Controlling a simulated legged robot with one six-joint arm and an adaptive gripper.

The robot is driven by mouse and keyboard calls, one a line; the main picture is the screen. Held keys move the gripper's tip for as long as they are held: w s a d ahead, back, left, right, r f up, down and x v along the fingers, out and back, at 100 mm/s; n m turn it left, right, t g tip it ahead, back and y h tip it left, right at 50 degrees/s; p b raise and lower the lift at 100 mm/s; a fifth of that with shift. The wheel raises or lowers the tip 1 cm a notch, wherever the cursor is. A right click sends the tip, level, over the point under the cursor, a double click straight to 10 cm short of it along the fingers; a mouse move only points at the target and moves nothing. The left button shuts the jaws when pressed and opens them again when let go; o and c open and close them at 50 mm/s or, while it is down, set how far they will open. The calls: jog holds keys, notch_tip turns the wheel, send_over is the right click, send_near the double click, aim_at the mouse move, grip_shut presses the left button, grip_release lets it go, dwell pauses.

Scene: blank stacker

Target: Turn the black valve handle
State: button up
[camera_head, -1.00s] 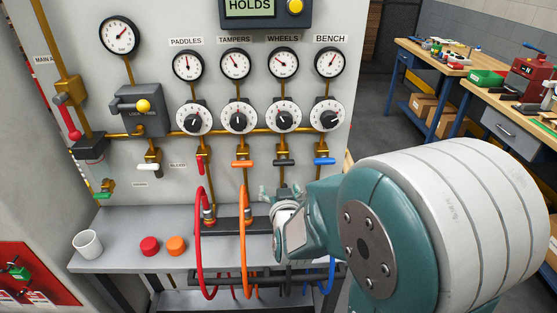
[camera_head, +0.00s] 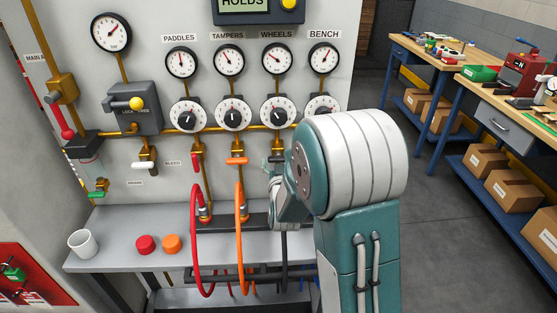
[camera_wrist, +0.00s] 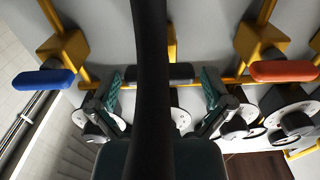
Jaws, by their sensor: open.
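The black valve handle (camera_head: 277,159) is on the panel below the WHEELS dial, partly covered by my arm. In the wrist view the black handle (camera_wrist: 182,72) lies crosswise between my two fingers, its middle hidden by a dark upright band close to the camera. My gripper (camera_head: 272,178) is just below the handle in the head view. In the wrist view my gripper (camera_wrist: 161,82) is open, with a green-padded finger on each side of the handle. I cannot tell whether either pad touches it.
An orange handle (camera_wrist: 285,71) and a blue handle (camera_wrist: 43,79) flank the black one. Red (camera_head: 193,245) and orange (camera_head: 240,240) hoses loop left of my gripper. A grey shelf (camera_head: 115,225) juts out below, with a white cup (camera_head: 83,243) and two round caps.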

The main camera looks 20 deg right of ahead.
jog(key=shift+w+d, duration=0.15)
jog(key=shift+w, duration=0.35)
jog(key=c, duration=0.8)
